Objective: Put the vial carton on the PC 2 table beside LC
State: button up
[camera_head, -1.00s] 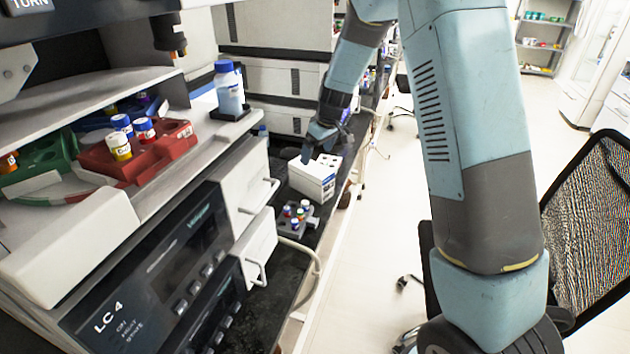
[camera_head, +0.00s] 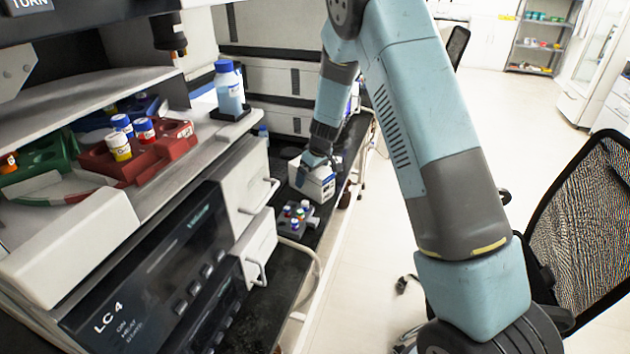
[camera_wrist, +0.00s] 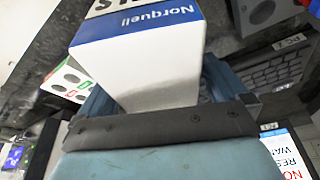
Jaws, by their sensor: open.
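The vial carton (camera_head: 318,184) is a white box on the dark bench beyond the LC 4 unit (camera_head: 165,265). In the wrist view the carton (camera_wrist: 150,62) is large, with a blue band reading "Norquell". My gripper (camera_head: 307,165) is at the carton's top in the head view. In the wrist view my gripper (camera_wrist: 160,85) is open, with a finger on each side of the carton; I cannot tell whether they touch it. A PC 2 label (camera_wrist: 290,42) shows at the right of the wrist view, near a dark keyboard (camera_wrist: 272,75).
A grey rack with several small vials (camera_head: 295,217) stands just in front of the carton. A blue-capped bottle (camera_head: 229,90) stands on the instrument top. A mesh chair (camera_head: 590,230) is at the right.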

jog(key=shift+x, duration=0.95)
jog(key=shift+r, duration=0.1)
jog(key=c, duration=1.6)
